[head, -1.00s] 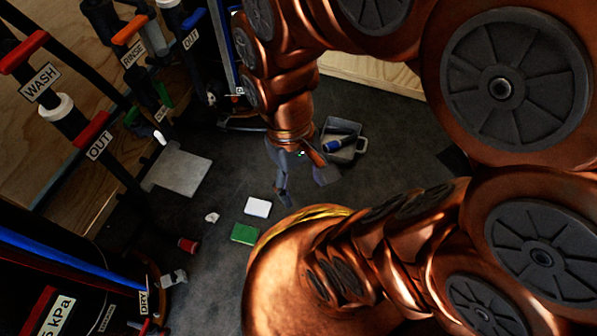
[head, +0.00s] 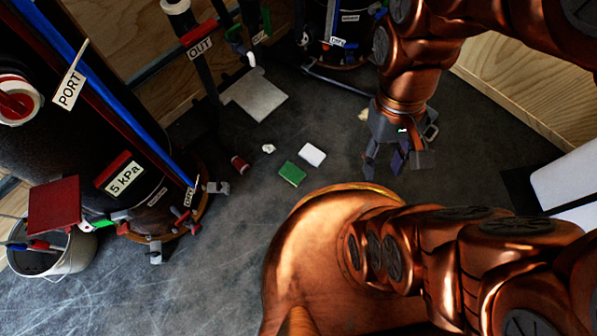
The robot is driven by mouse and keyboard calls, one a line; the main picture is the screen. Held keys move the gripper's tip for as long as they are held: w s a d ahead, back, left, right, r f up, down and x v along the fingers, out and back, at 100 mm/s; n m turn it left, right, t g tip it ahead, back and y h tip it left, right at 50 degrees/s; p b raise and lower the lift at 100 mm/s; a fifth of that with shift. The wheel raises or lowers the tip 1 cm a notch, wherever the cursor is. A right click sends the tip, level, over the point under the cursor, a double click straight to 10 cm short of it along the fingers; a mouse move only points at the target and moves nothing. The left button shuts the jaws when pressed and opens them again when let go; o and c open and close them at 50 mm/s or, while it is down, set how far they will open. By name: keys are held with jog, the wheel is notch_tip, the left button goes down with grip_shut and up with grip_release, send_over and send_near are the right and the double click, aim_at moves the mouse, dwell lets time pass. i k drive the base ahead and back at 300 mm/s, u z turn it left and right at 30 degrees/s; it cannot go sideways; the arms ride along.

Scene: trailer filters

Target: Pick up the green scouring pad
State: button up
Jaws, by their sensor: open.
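The green scouring pad (head: 292,174) lies flat on the dark grey floor, near the middle of the head view. A white pad (head: 312,155) lies just behind and to the right of it. My gripper (head: 388,172) points down, to the right of both pads and apart from them. Its fingers are spread and I see nothing held between them. The gripper's height above the floor is hard to tell.
A red cylinder (head: 240,165) and a small pale lump (head: 268,148) lie left of the pads. A grey plate (head: 256,95) lies behind. A black tank labelled 5 kPa (head: 75,140) and a bucket (head: 52,255) stand at left. The floor (head: 235,240) in front is clear.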

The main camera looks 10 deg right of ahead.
aim_at(289, 172)
jog(key=z, duration=0.5)
jog(key=k, duration=1.15)
jog(key=u, duration=0.3)
jog(key=i, duration=0.85)
jog(key=z, duration=0.5)
jog(key=k, duration=0.8)
jog(key=u, duration=1)
